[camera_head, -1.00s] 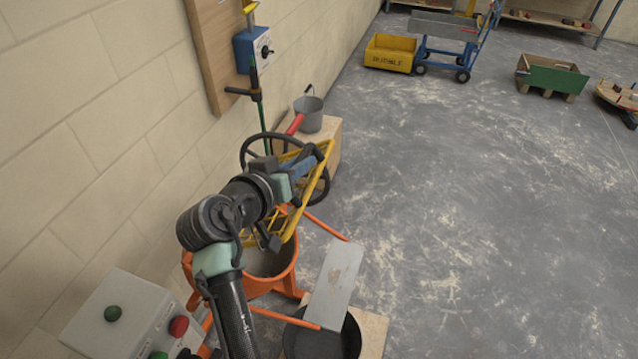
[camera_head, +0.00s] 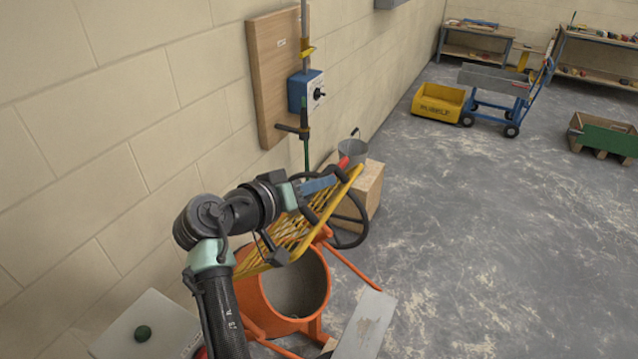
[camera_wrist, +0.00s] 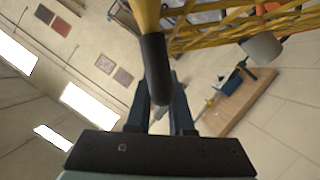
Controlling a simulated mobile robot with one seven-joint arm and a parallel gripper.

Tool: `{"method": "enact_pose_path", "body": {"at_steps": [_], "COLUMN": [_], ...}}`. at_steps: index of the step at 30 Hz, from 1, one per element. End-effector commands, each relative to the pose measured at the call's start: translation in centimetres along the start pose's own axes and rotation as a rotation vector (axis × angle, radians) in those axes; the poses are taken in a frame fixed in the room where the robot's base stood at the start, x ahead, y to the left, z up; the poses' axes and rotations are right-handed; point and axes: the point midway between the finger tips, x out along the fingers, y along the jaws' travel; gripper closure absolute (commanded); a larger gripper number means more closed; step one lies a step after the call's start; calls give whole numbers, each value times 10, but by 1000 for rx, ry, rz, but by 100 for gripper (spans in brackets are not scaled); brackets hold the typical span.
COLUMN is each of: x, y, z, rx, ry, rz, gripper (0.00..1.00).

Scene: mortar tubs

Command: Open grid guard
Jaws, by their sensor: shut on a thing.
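The grid guard (camera_head: 351,185) is a yellow lattice in a yellow frame. It stands raised and tilted above the orange mixer drum (camera_head: 255,300), whose round mouth shows open below it. My gripper (camera_head: 320,185), with blue fingers, is at the guard's upper end. In the wrist view my gripper (camera_wrist: 160,102) is shut on the guard's black grip (camera_wrist: 154,62), at the end of a yellow bar. The lattice (camera_wrist: 225,35) fills the upper right of that view. My arm hides part of the guard's lower left edge.
A black handwheel (camera_head: 362,225) is just right of the guard. A grey control box (camera_head: 165,325) is at lower left, by the block wall.

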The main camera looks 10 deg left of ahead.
Motion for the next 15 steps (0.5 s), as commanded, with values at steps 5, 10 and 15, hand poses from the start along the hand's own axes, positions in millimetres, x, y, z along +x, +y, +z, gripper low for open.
{"method": "enact_pose_path", "body": {"at_steps": [5, 10, 15], "x": [-1, 0, -2], "y": [0, 0, -1], "z": [-2, -1, 0], "rx": [2, 2, 2], "ry": [6, 3, 3], "rz": [-1, -1, -2], "gripper": [51, 50, 50]}}
